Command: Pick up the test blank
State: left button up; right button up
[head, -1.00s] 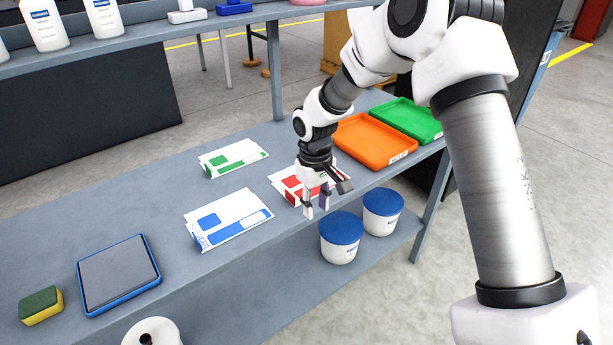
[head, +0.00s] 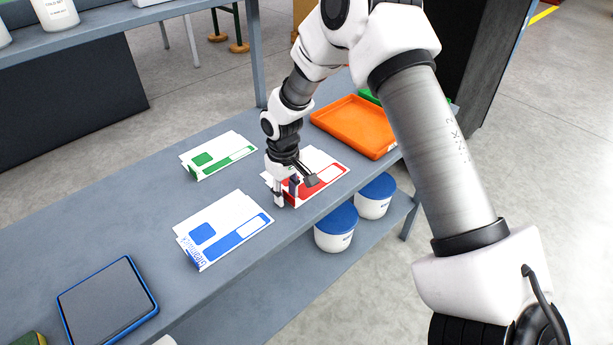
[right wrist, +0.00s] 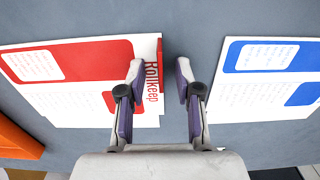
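Three flat printed blanks lie on the grey bench: one green and white (head: 222,156), one blue and white (head: 225,228) and one red and white (head: 322,172). The frames do not show which is called the test blank. My right gripper (head: 286,199) is open at the left end of the red blank and hides part of it. In the right wrist view, the open fingers (right wrist: 160,85) straddle the red blank's printed end edge (right wrist: 75,72). One finger overlaps the red blank, the other is over bare bench. The blue blank (right wrist: 270,75) lies apart at right. My left gripper is out of view.
An orange tray (head: 355,125) stands beyond the red blank, with a green tray (head: 369,97) mostly hidden by my arm. A blue-framed tablet-like pad (head: 107,301) lies near. Blue-lidded tubs (head: 335,229) stand on the lower shelf. Bare bench separates the blanks.

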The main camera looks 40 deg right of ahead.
jog(key=shift+s+r, duration=0.15)
jog(key=shift+s, duration=0.05)
jog(key=shift+c, duration=0.7)
grip_shut()
